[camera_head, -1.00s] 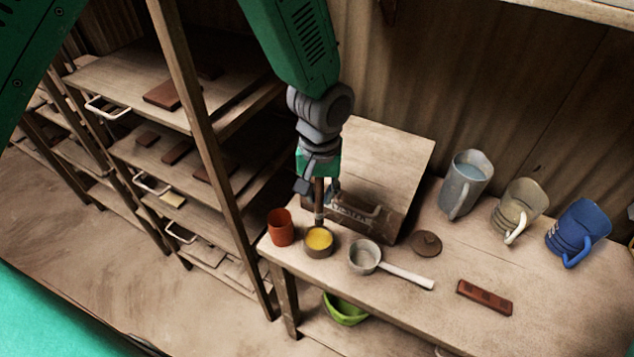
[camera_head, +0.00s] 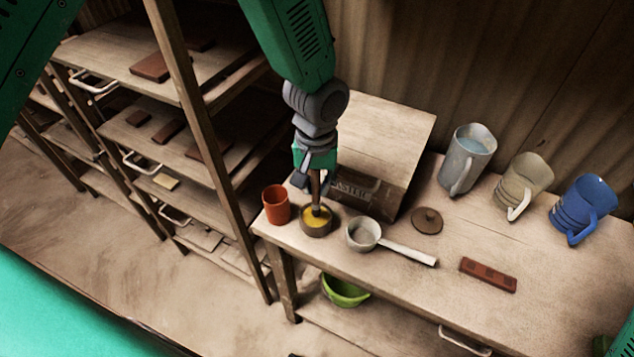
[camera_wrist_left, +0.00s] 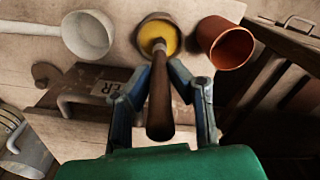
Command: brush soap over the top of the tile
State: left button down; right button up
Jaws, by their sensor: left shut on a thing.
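My left gripper (camera_head: 316,183) is shut on the wooden handle of a brush (camera_head: 316,194) and holds it upright. The brush's lower end is in a small round bowl (camera_head: 316,234) of yellow soap. In the left wrist view the brush handle (camera_wrist_left: 160,110) runs between the fingers, with its far end at the bowl (camera_wrist_left: 150,20); the bristles are hard to make out. A reddish-brown tile (camera_head: 488,274) lies flat on the table, well to the right of the gripper. My right gripper does not show.
An orange cup (camera_head: 276,205) stands just left of the bowl, and a pale ladle (camera_head: 363,233) to its right. Behind are a brown labelled box (camera_head: 372,194) and a round lid (camera_head: 427,220). Several jugs (camera_head: 467,160) line the back. Shelves (camera_head: 150,125) stand left.

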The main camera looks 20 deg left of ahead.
aim_at(316, 202)
pick_arm(q)
jog(key=shift+f, duration=0.45)
dwell(0.6)
jog(key=shift+f, duration=0.1)
dwell(1.3)
notch_tip(316, 202, up, 2)
jog(key=shift+r+p, duration=0.1)
jog(key=shift+p, duration=0.85)
jog(key=shift+r+p, duration=0.9)
jog(key=shift+r, duration=1.55)
